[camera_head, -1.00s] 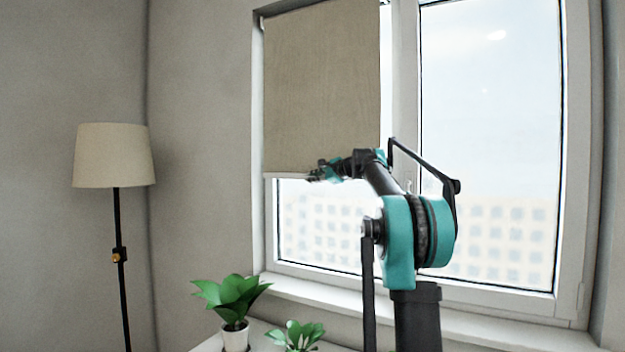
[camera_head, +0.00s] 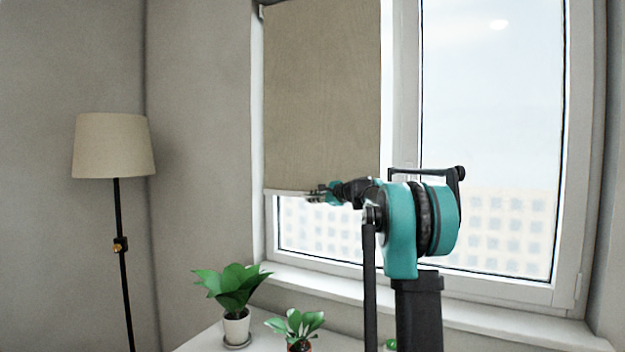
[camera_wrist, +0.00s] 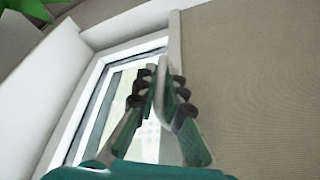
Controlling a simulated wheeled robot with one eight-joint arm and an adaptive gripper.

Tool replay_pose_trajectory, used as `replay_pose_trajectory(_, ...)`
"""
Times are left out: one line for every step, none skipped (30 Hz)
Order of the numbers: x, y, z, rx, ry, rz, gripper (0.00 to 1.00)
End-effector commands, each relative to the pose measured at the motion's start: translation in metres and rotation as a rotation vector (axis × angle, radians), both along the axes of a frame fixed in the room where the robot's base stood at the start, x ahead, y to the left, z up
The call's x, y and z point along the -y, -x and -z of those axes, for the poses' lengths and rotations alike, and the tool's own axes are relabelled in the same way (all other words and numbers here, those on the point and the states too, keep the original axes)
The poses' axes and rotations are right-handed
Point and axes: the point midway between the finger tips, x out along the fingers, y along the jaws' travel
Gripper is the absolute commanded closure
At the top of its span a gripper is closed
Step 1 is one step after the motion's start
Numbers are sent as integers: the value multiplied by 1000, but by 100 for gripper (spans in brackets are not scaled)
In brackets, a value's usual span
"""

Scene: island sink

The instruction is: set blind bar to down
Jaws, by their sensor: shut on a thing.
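The beige roller blind (camera_head: 322,95) hangs over the left window pane and covers a bit more than its upper half. Its pale bottom bar (camera_head: 285,192) runs along the lower edge of the cloth. My gripper (camera_head: 312,194) is at the bar near its middle and is shut on it. In the wrist view my gripper's fingers (camera_wrist: 160,92) close on both sides of the pale bar (camera_wrist: 175,45), with the blind cloth (camera_wrist: 255,80) on the right. My arm hides the right part of the bar in the head view.
The window sill (camera_head: 330,287) runs below the panes. A potted plant (camera_head: 235,300) and a smaller plant (camera_head: 297,325) stand on a white surface in front of it. A floor lamp (camera_head: 113,147) stands at the left. The left pane below the bar is clear.

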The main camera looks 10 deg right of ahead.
Motion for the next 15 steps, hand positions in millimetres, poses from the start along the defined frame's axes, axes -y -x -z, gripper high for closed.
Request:
replay_pose_trajectory(0, 0, 20, 0, 1, -1, 100)
replay_pose_trajectory(0, 0, 30, 0, 1, -1, 100)
replay_pose_trajectory(0, 0, 45, 0, 1, -1, 100)
replay_pose_trajectory(0, 0, 56, 0, 1, -1, 100)
replay_pose_trajectory(0, 0, 66, 0, 1, -1, 100)
replay_pose_trajectory(0, 0, 81, 0, 1, -1, 100)
replay_pose_trajectory(0, 0, 92, 0, 1, -1, 100)
replay_pose_trajectory(0, 0, 103, 0, 1, -1, 100)
replay_pose_trajectory(0, 0, 117, 0, 1, -1, 100)
replay_pose_trajectory(0, 0, 128, 0, 1, -1, 100)
replay_pose_trajectory(0, 0, 139, 0, 1, -1, 100)
replay_pose_trajectory(0, 0, 153, 0, 1, -1, 100)
replay_pose_trajectory(0, 0, 163, 0, 1, -1, 100)
replay_pose_trajectory(0, 0, 173, 0, 1, -1, 100)
replay_pose_trajectory(0, 0, 186, 0, 1, -1, 100)
